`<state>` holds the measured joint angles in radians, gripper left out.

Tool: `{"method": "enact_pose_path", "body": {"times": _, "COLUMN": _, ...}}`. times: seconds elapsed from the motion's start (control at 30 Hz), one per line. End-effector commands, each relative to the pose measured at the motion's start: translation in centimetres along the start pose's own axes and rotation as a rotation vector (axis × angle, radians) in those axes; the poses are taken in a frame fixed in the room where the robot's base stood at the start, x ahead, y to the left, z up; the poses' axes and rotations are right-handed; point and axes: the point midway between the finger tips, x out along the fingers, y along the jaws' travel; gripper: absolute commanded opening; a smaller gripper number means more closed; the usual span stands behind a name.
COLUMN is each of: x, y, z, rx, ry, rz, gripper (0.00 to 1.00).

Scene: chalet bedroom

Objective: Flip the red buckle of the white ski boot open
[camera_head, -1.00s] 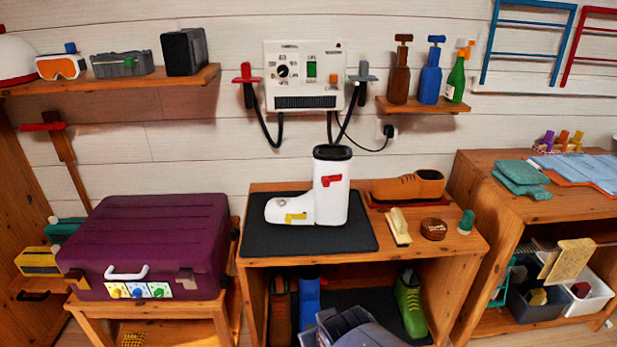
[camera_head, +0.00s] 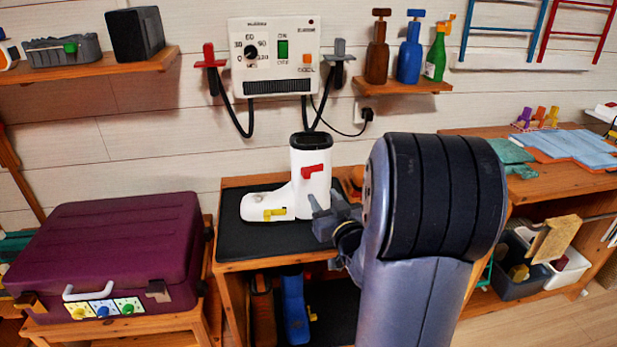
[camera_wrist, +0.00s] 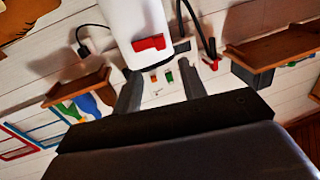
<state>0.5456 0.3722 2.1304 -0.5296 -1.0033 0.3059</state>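The white ski boot (camera_head: 300,190) stands upright on the dark mat (camera_head: 240,235) with its toe to the left. Its red buckle (camera_head: 317,171) is on the upper shaft, and a yellow buckle (camera_head: 275,213) is on the foot. My gripper (camera_head: 318,208) is just right of the boot, below the red buckle's height. In the wrist view my gripper (camera_wrist: 158,88) has its two fingers spread with nothing between them. The boot (camera_wrist: 130,20) and red buckle (camera_wrist: 148,43) appear beyond the fingertips there. I cannot tell whether anything touches.
My arm hides the bench's right side. A purple suitcase (camera_head: 110,250) stands on the left. A control box (camera_head: 275,57) with hoses hangs on the wall behind the boot. A shelf (camera_head: 405,87) with bottles is at upper right.

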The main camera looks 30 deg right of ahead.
Motion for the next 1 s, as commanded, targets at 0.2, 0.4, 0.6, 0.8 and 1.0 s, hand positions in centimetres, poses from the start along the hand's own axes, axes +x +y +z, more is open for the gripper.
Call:
{"method": "enact_pose_path", "body": {"times": 0.2, "x": 3.5, "y": -0.1, "z": 0.0, "rx": 0.0, "ry": -0.001, "rz": -0.002, "gripper": 0.4}}
{"method": "enact_pose_path", "body": {"times": 0.4, "x": 7.1, "y": -0.1, "z": 0.0, "rx": 0.001, "ry": -0.002, "rz": -0.001, "gripper": 0.4}}
{"method": "enact_pose_path", "body": {"times": 0.6, "x": 9.5, "y": -0.1, "z": 0.0, "rx": 0.0, "ry": -0.003, "rz": 0.0, "gripper": 0.4}}
{"method": "enact_pose_path", "body": {"times": 0.8, "x": 10.2, "y": -0.1, "z": 0.0, "rx": 0.0, "ry": -0.002, "rz": 0.001, "gripper": 0.4}}
{"method": "enact_pose_path", "body": {"times": 1.0, "x": 10.2, "y": -0.1, "z": 0.0, "rx": 0.0, "ry": -0.002, "rz": 0.001, "gripper": 0.4}}
